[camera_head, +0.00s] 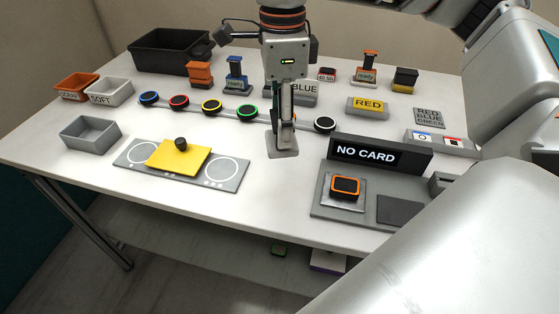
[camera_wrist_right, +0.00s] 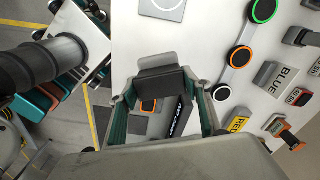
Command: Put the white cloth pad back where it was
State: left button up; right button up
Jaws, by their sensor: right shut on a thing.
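My right gripper (camera_head: 284,122) points down over the middle of the table, fingers shut. In the right wrist view a dark block (camera_wrist_right: 160,82) sits between its fingers, with a pale grey flat plate (camera_wrist_right: 154,59) at its far side. The same pale pad-like plate (camera_head: 283,149) shows below the fingertips in the head view, close to the tabletop; I cannot tell if it touches. This is the likeliest white cloth pad, though its cloth surface cannot be made out. My left gripper is not in view.
A row of coloured ring discs (camera_head: 212,106) runs behind the gripper. A yellow plate with a black knob (camera_head: 181,144) lies on a grey panel at left. The NO CARD display (camera_head: 366,151) stands at right. Several stands and labelled blocks line the back. Bare table lies in front of the gripper.

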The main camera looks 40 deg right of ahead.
notch_tip(320, 180, down, 10)
jog(key=shift+r+b, duration=0.1)
jog(key=shift+b, duration=0.5)
jog(key=shift+f, duration=0.25)
jog(key=o, duration=1)
jog(key=shift+r, duration=0.1)
notch_tip(320, 180, up, 12)
jog(key=shift+r+p, duration=0.15)
jog(key=shift+p, duration=0.75)
